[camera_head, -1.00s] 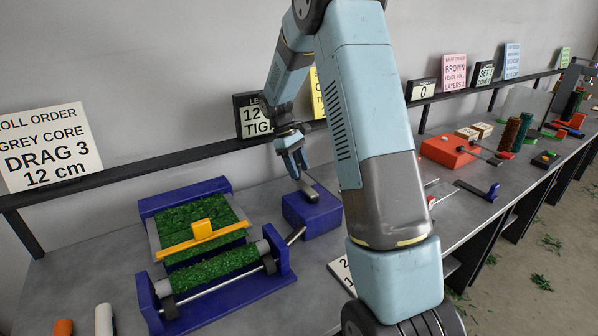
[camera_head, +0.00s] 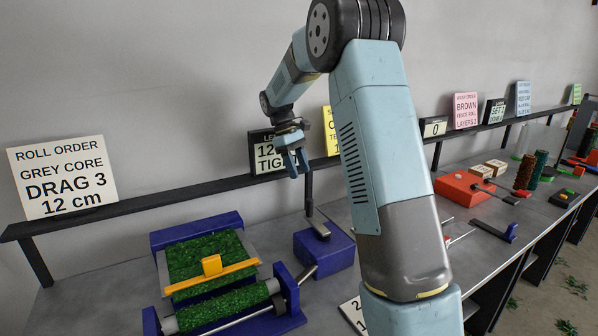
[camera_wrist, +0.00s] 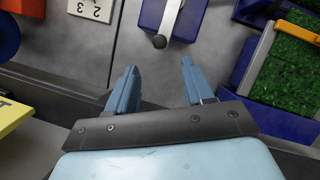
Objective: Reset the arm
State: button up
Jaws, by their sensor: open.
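My gripper (camera_head: 292,161) hangs in the air above the bench, in front of the shelf and above the blue block with a lever. In the wrist view my gripper (camera_wrist: 158,92) has its two blue fingers apart with nothing between them. The block also shows in the wrist view (camera_wrist: 186,20), beyond the fingertips. My arm's upper links fill the middle of the head view and hide part of the bench.
A blue roller frame (camera_head: 293,295) with green turf (camera_head: 205,255) and a yellow bar (camera_head: 212,266) stands at the left. A dark shelf (camera_head: 130,200) with sign cards runs along the wall. A red box (camera_head: 462,188) sits further right. Bare grey bench (camera_head: 85,295) lies at the left.

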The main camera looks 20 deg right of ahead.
jog(key=s+a+r+m+t+y, duration=0.1)
jog(key=s+r+m+t, duration=0.1)
jog(key=s+r, duration=0.55)
jog(key=s+r+m+t+y, duration=0.1)
jog(key=s+r+m+t, duration=0.3)
jog(key=s, duration=0.7)
jog(key=s+a+f+m+t, duration=0.1)
jog(key=s+t, duration=0.2)
jog(key=s, duration=1.5)
jog(key=shift+s+a+f+y, duration=0.15)
jog(key=shift+s+y, duration=0.15)
jog(key=shift+y, duration=0.1)
